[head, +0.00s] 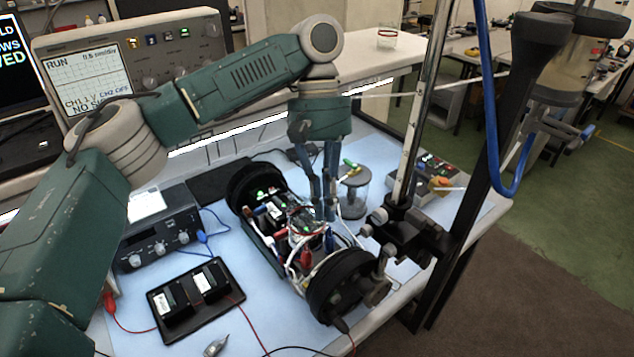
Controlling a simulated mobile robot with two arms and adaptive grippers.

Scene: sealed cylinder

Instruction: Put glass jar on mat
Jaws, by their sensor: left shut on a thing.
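My right gripper is not in view.
A black tray (195,300) with two modules lies front left, beside a dark instrument box (160,235). A metal pole (418,110) with a black clamp rises right of the jar. Loose leads cross the mat.

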